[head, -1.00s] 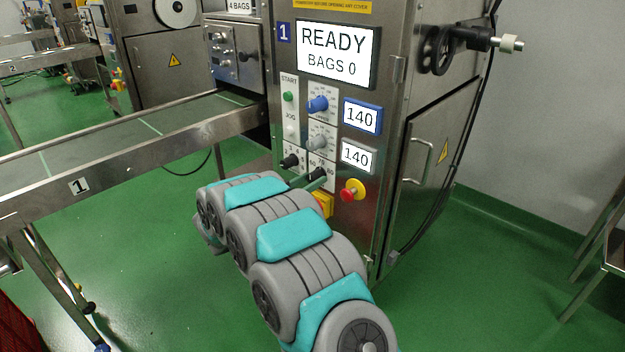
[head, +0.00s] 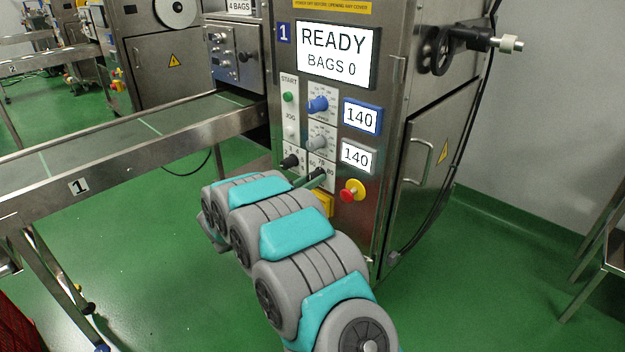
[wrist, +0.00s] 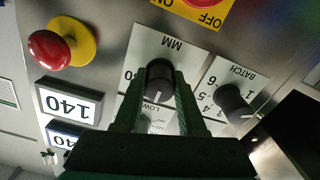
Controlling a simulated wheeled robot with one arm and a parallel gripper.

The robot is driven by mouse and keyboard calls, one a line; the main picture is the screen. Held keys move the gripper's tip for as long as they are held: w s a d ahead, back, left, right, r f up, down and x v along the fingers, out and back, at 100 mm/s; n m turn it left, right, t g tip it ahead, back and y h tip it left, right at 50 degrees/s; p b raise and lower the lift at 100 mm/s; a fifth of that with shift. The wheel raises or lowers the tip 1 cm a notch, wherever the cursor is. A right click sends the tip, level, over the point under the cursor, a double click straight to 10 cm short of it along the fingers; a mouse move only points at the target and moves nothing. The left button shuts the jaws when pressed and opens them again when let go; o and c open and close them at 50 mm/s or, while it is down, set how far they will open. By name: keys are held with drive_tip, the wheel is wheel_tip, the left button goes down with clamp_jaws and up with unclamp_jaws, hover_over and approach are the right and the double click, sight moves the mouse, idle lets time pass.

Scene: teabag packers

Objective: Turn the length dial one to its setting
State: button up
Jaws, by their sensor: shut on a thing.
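The length dial (wrist: 160,78) is a black knob with a white pointer line on a white plate marked MM. In the wrist view it sits between the two dark green fingers of my gripper (wrist: 159,88), which are shut on its sides. The wrist picture is upside down, and the fingers hide part of the scale. In the head view the dial (head: 318,174) shows small on the lower panel, with numbers 60, 70 and 80 around it. My arm reaches up to it from below.
The black batch dial (wrist: 232,100) is close beside it. A red emergency button (head: 349,191) on yellow is to the right. Above are a grey knob (head: 317,143), a blue knob (head: 318,104) and two displays reading 140. The screen (head: 336,52) reads READY, BAGS 0.

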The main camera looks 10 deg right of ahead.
clamp_jaws()
drive_tip(key=shift+m, duration=0.3)
drive_tip(key=shift+f+m+b, duration=0.1)
drive_tip(key=shift+m+b, duration=0.55)
drive_tip(key=shift+m, duration=0.25)
drive_tip(key=m+b, duration=0.3)
drive_tip(key=m, duration=0.1)
drive_tip(key=m+b, duration=0.2)
drive_tip(key=m, duration=0.1)
drive_tip(key=shift+m+b, duration=0.3)
drive_tip(key=shift+w+m+b, duration=0.1)
drive_tip(key=shift+m+b, duration=0.65)
drive_tip(key=shift+m, duration=0.25)
drive_tip(key=shift+r, duration=0.2)
